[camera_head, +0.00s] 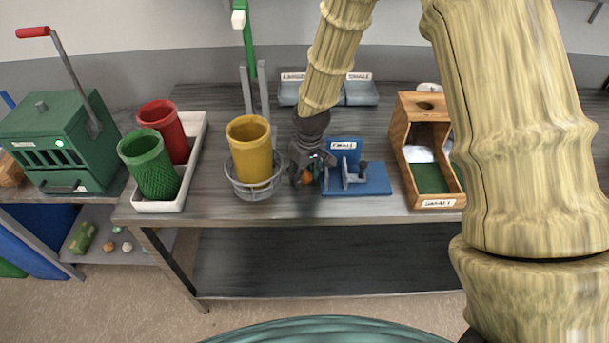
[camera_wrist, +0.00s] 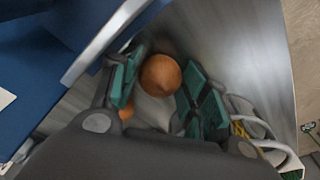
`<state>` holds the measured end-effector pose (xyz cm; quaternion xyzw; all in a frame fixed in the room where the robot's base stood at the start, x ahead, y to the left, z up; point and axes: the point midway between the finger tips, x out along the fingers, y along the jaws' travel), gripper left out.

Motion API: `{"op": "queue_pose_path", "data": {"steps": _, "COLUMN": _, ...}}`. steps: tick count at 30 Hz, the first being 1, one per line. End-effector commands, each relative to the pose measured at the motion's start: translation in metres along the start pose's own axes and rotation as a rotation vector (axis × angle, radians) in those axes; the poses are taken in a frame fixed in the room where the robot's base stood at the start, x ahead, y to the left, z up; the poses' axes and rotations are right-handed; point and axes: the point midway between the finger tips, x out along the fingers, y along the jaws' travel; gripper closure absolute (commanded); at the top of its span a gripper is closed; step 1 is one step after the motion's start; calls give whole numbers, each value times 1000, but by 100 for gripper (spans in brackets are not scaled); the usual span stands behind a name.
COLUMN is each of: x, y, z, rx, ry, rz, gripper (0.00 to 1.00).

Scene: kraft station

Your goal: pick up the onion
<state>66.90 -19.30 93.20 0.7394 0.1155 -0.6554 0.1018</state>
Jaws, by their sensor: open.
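The onion (camera_wrist: 161,75) is round and orange-brown. In the wrist view it lies between the two green-padded fingers of my gripper (camera_wrist: 155,88), near their tips. The fingers are open, with a gap visible on the right side; on the left the pad is very close to the onion, and I cannot tell if it touches.
A blue stand (camera_head: 372,187) is close on the right of my gripper. Farther left, a white tray (camera_head: 196,160) holds red and green cups. A wooden box (camera_head: 402,130) stands right of the blue stand.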

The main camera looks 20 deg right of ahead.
Motion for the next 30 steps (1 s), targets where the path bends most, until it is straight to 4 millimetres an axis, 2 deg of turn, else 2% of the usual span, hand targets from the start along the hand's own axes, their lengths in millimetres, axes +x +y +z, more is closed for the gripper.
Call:
{"op": "queue_pose_path", "data": {"steps": 5, "x": 0, "y": 0, "z": 0, "rx": 0, "ry": 0, "rz": 0, "gripper": 57}}
{"op": "queue_pose_path", "data": {"steps": 9, "x": 0, "y": 0, "z": 0, "rx": 0, "ry": 0, "rz": 0, "gripper": 82}}
{"op": "queue_pose_path", "data": {"steps": 22, "x": -3, "y": 0, "z": -1, "rx": 0, "ry": 1, "rz": 0, "gripper": 83}}
{"op": "queue_pose_path", "data": {"steps": 30, "x": -26, "y": 0, "z": -4, "rx": 0, "ry": 3, "rz": 1, "gripper": 83}}
